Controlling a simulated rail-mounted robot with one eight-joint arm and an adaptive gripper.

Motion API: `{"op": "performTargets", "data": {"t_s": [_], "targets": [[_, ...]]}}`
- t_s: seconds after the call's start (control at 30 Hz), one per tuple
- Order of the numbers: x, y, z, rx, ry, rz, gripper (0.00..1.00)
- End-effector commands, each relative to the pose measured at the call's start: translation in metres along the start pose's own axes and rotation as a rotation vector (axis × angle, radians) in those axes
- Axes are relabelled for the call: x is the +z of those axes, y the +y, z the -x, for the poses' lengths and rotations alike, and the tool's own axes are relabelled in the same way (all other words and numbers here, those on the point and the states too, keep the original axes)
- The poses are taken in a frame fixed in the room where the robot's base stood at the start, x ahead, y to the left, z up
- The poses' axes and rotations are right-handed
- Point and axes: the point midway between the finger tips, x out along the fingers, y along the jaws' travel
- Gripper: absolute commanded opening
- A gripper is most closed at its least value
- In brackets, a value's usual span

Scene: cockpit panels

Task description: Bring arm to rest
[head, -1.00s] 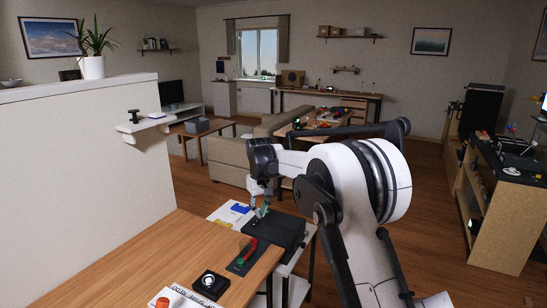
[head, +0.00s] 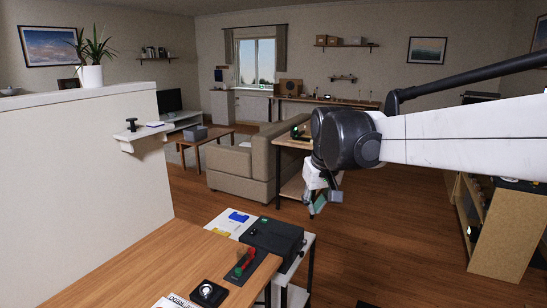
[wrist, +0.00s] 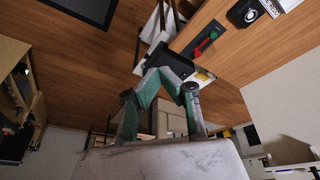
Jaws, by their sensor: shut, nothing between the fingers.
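My gripper (head: 318,203) hangs in the air in the head view, to the right of and above the black box on the white stand. Its fingers are shut and empty, with green-tinted links. In the wrist view my gripper (wrist: 168,78) shows its fingertips together, with nothing between them. My white arm comes in from the right edge of the head view, roughly level, ending at the dark wrist joint.
A wooden desk (head: 150,262) holds a black panel with a red and green lever (head: 246,260) and a round black knob unit (head: 208,292). The black box (head: 272,240) sits on a white stand. A sofa (head: 240,170) stands behind. Open floor (head: 390,235) lies at right.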

Motion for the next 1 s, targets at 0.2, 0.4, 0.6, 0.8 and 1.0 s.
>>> {"op": "performTargets", "data": {"t_s": [0.2,0.4,0.6,0.8,1.0], "targets": [[0.061,0.012,0.028,0.018,0.058,-0.054,0.0],[0.118,0.018,0.043,0.034,0.112,-0.101,0.0],[0.175,0.021,0.048,0.05,0.166,-0.148,0.0],[0.232,0.022,0.042,0.067,0.221,-0.195,0.0],[0.275,0.021,0.031,0.081,0.265,-0.23,0.0]]}}
